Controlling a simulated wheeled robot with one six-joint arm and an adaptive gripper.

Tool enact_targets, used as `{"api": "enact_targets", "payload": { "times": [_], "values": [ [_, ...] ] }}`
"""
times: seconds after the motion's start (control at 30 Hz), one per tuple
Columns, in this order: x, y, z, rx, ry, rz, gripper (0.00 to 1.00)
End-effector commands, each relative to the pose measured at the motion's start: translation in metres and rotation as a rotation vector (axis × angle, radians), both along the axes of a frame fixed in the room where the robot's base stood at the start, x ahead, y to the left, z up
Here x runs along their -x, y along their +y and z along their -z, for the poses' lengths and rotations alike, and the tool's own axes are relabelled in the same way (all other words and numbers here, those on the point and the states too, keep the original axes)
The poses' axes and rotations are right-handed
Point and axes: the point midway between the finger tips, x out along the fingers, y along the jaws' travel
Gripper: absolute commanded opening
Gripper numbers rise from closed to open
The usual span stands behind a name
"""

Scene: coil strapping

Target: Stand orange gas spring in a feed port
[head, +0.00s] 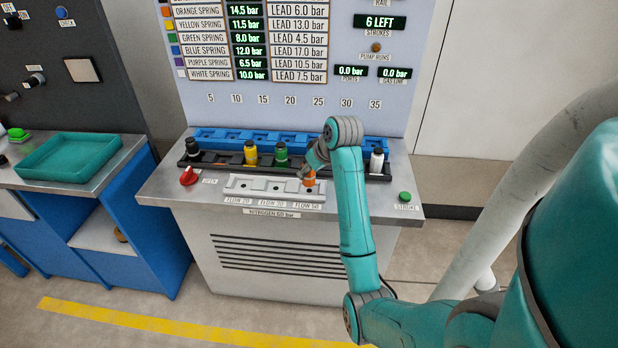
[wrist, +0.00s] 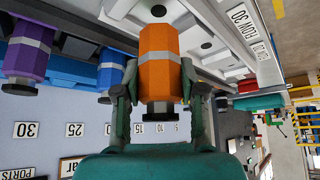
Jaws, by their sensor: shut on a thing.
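The orange gas spring (head: 309,178) is at the right end of the white feed port block (head: 235,191), upright in the head view. In the wrist view the orange spring (wrist: 160,60), with a grey band, sits between the fingers of my gripper (wrist: 160,100), which is shut on it. The port block has three labelled positions; the left and middle ones hold no spring. My arm hides part of the rack behind.
A dark rack behind the block holds a black (head: 192,147), a yellow (head: 251,153), a green (head: 282,153) and a white spring (head: 376,160). Purple (wrist: 30,48) and blue springs (wrist: 111,70) show beside my gripper. A red knob (head: 188,176) and green button (head: 405,197) flank the block.

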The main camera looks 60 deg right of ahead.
Motion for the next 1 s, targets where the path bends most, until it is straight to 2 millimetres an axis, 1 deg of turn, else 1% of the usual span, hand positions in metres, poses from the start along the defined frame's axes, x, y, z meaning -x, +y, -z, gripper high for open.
{"api": "enact_targets", "payload": {
  "times": [0.1, 0.2, 0.57, 0.6, 0.67, 0.7, 1.0],
  "values": [
    [0.001, 0.001, 0.017, -0.002, 0.002, 0.000, 0.00],
    [0.000, 0.001, 0.027, -0.002, 0.000, 0.000, 0.00],
    [0.000, 0.000, 0.031, -0.001, 0.001, 0.001, 0.00],
    [0.000, 0.000, 0.031, -0.002, 0.000, 0.000, 0.45],
    [0.000, 0.000, 0.031, -0.002, 0.000, 0.000, 0.60],
    [0.000, 0.000, 0.031, -0.002, 0.000, 0.000, 0.65],
    [0.000, 0.000, 0.030, -0.001, 0.001, 0.001, 0.65]
  ]
}}
